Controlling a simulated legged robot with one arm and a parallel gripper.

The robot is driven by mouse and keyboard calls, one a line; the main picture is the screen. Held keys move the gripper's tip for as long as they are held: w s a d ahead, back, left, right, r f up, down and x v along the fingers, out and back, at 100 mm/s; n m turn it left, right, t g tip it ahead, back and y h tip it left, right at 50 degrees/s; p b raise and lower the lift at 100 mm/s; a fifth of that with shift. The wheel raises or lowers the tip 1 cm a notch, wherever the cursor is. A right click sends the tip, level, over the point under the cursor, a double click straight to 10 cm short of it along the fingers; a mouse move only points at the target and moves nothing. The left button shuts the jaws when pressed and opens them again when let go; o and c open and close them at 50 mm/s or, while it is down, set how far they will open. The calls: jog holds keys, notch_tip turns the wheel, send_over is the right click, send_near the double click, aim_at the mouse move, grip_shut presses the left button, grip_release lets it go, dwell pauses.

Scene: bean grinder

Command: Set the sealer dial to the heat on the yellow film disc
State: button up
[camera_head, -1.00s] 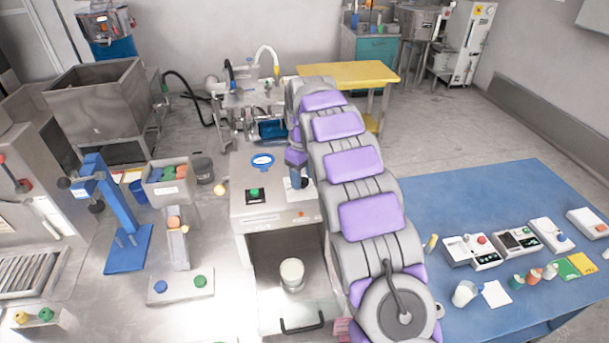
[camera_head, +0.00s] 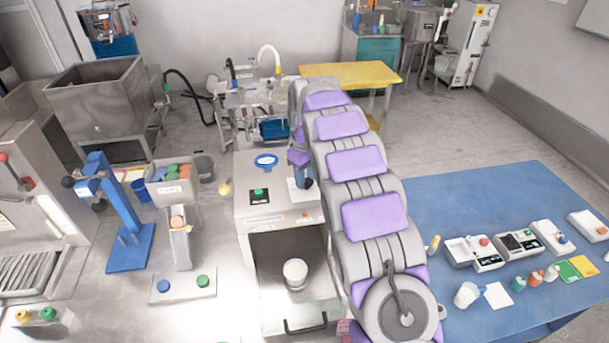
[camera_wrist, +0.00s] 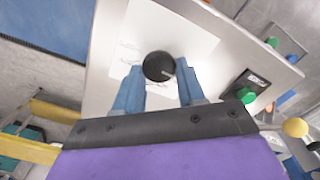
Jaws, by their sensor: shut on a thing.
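The machine (camera_head: 285,225) is a grey metal box with a green button (camera_head: 258,194) and a white dial plate (camera_head: 293,190) on top. My gripper (camera_head: 302,184) is over that plate, partly hidden by my arm. In the wrist view its two blue fingers (camera_wrist: 160,78) are shut on a round black dial knob (camera_wrist: 158,66), one on each side. The plate (camera_wrist: 190,42) carries faint marks that are too small to read. I cannot make out a yellow film disc for certain.
A blue ring (camera_head: 265,161) lies on the machine top. Below is an open bay with a white cup (camera_head: 295,272). A blue lever stand (camera_head: 128,225) and a bin (camera_head: 172,190) stand left. The blue table (camera_head: 470,195) at right holds several small devices.

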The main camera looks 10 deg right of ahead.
jog(key=m+p, duration=0.2)
jog(key=m, duration=0.1)
jog(key=shift+s+r+m+p, duration=0.1)
jog(key=shift+m+p, duration=0.2)
jog(key=shift+p, duration=0.1)
jog(key=m+p, duration=0.2)
jog(key=m, duration=0.2)
jog(key=shift+d+m, duration=0.15)
jog(key=shift+m, duration=0.15)
jog(key=m+p, duration=0.2)
jog(key=m, duration=0.2)
jog(key=m+p, duration=0.1)
jog(key=m, duration=0.3)
jog(key=shift+d, duration=0.1)
jog(key=m+p, duration=0.1)
jog(key=m, duration=0.5)
jog(key=shift+s, duration=0.1)
jog(key=m, duration=0.4)
jog(key=shift+m, duration=1.5)
jog(key=shift+p, duration=0.3)
jog(key=shift+r, duration=0.1)
